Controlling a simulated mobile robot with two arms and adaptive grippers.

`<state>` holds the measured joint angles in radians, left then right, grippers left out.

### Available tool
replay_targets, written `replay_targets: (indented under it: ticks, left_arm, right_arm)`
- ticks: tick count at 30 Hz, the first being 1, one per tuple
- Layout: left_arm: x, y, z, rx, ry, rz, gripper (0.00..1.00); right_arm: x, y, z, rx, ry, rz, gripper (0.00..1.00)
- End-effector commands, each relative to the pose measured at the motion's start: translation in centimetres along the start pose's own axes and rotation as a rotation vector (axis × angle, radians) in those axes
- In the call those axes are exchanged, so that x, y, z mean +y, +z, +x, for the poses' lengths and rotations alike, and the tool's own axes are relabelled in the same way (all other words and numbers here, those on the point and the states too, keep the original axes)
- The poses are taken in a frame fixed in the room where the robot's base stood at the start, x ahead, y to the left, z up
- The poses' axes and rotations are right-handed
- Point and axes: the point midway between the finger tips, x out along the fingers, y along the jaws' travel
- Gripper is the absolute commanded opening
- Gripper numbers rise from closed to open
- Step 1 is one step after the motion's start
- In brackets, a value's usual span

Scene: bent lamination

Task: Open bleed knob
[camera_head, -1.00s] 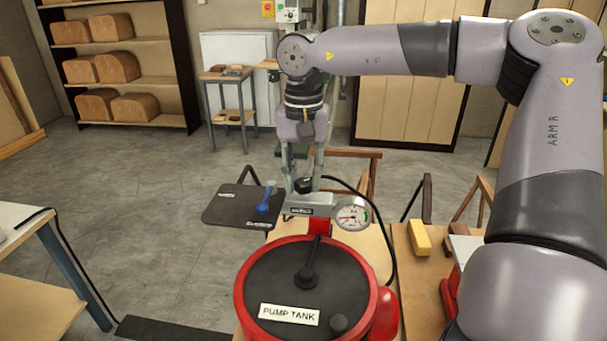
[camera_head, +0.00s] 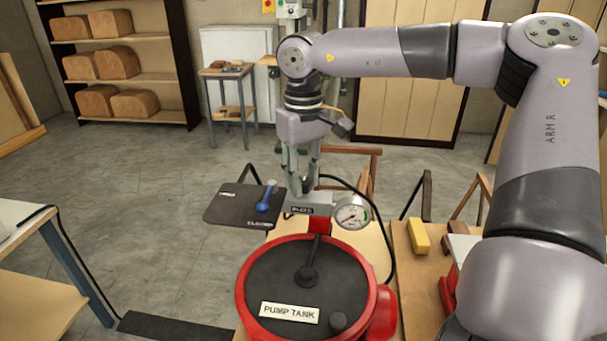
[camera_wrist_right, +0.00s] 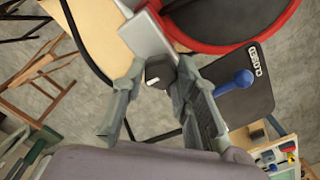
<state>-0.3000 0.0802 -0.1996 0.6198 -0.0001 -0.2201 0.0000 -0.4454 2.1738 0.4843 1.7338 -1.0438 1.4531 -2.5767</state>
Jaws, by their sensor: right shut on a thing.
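The black bleed knob (camera_wrist_right: 160,72) shows in the right wrist view between the two fingers of my right gripper (camera_wrist_right: 158,80), beside the grey metal block. In the head view my right gripper (camera_head: 301,182) points down over the block (camera_head: 306,207), which carries a small label. Its fingers are shut on the knob and hide it there. A round white pressure gauge (camera_head: 351,213) sits at the block's right end. The red pump tank (camera_head: 241,290) with a dark lid stands in front, joined by a red fitting. My left gripper is not in view.
A dark clamp plate (camera_head: 225,212) with a blue lever (camera_head: 266,200) lies left of the block. A yellow block (camera_head: 420,237) lies on the bench at right. Open floor lies to the left.

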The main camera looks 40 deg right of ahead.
Motion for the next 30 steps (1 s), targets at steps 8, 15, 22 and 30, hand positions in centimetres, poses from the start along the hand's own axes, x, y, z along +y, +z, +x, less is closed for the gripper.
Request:
replay_targets:
  ticks: [8,15,22,30]
  left_arm:
    - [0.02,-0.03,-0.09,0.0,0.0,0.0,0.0]
    - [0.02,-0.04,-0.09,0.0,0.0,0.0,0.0]
    - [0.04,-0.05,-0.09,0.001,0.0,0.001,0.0]
    - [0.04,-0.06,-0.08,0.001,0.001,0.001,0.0]
  right_arm:
    - [-0.01,-0.06,-0.07,0.003,0.0,-0.057,0.0]
    - [-0.01,-0.06,-0.07,0.003,0.0,-0.062,0.0]
    - [-0.01,-0.06,-0.07,0.003,0.0,-0.062,0.31]
    - [-0.01,-0.02,-0.03,0.001,0.0,-0.061,0.48]
